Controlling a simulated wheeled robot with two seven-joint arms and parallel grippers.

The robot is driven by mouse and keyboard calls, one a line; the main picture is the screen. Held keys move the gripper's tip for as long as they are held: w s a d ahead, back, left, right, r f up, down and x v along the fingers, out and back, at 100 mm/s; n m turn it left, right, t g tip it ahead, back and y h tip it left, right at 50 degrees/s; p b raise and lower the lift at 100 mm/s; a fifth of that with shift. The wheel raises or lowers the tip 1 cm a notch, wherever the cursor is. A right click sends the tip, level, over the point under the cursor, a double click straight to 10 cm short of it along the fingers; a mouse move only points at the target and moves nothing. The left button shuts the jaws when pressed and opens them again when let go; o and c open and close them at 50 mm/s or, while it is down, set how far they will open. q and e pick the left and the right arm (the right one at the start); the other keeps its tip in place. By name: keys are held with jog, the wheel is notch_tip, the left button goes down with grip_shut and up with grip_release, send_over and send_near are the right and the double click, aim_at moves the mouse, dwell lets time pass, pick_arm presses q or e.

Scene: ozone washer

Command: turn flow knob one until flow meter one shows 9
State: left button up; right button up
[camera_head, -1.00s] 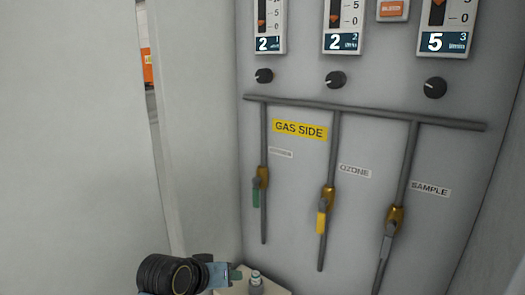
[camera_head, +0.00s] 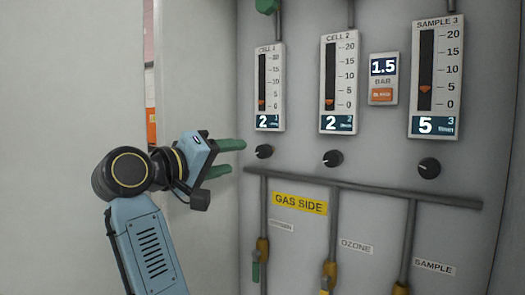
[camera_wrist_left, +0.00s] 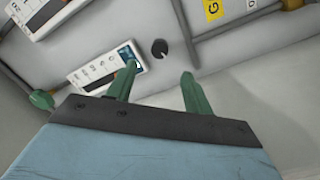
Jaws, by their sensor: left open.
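Flow meter one (camera_head: 268,85), labelled CELL 1, is at the left of the panel in the head view and reads 2. Below it is flow knob one (camera_head: 264,152), a small black round knob with a white mark. My left gripper (camera_head: 236,158) is open and empty, its two green fingers pointing right toward this knob. In the left wrist view the fingers (camera_wrist_left: 158,85) stand apart, and the knob (camera_wrist_left: 159,47) shows beyond and between their tips with nothing gripped. The meter (camera_wrist_left: 105,72) is partly behind one finger there. My right gripper is not in view.
The Cell 2 meter (camera_head: 340,82) reads 2 and the Sample 3 meter (camera_head: 436,78) reads 5, with knobs (camera_head: 333,158) and (camera_head: 429,168) below. A pressure display (camera_head: 383,78) reads 1.5. A grey pipe (camera_head: 385,193) runs under the knobs. A pale wall stands at left.

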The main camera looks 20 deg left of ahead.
aim_at(260, 153)
pick_arm(q)
jog(key=p+x, duration=0.2)
jog(key=x, duration=0.7)
jog(key=shift+w+d+r+p, duration=0.1)
jog(key=shift+w+d+p, duration=0.1)
jog(key=shift+w+p, duration=0.15)
jog(key=shift+w+d, duration=0.2)
jog(key=shift+w, duration=0.25)
jog(key=c, duration=1)
jog(key=shift+o, duration=0.2)
